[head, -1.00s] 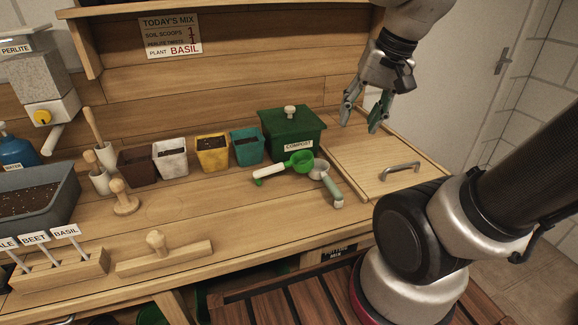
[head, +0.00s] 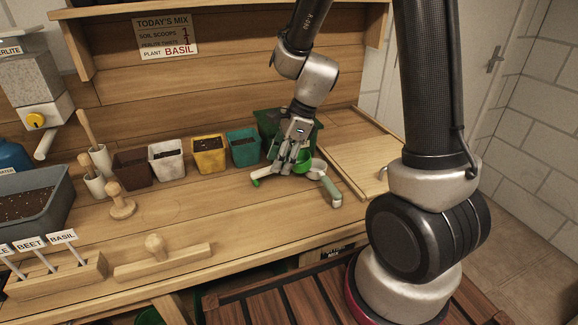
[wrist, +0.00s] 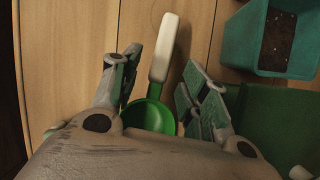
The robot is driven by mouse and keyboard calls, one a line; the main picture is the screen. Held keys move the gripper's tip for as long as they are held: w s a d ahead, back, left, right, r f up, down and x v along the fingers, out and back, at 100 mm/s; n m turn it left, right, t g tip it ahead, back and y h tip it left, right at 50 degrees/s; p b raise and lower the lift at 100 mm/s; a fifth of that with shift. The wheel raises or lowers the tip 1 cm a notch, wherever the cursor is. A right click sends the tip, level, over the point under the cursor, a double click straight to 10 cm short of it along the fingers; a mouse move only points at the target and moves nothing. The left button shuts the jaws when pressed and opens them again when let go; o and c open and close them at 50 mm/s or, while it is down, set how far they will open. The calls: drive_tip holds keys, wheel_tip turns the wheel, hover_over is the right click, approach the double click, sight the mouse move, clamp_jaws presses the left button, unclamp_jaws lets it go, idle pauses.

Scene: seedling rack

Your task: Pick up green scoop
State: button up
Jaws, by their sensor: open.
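The green scoop (head: 258,182) lies on the bench in front of the green compost bin (head: 270,120), and my arm hides most of it in the head view. In the wrist view the scoop (wrist: 158,108) shows its white handle pointing up and its green bowl partly hidden by my gripper's body. My gripper (head: 285,168) is low over the scoop and open. In the wrist view one finger is on each side of the scoop near where handle meets bowl, with gaps on both sides.
A second, grey-green handled scoop (head: 331,190) lies just right of the green one. A teal pot (head: 244,150) stands behind to the left, beside a yellow pot (head: 208,158). A wooden board (head: 350,160) lies to the right.

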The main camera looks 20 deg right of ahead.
drive_tip(key=shift+x, duration=1.4)
drive_tip(key=shift+s+d, duration=0.1)
clamp_jaws()
drive_tip(key=shift+r, duration=0.15)
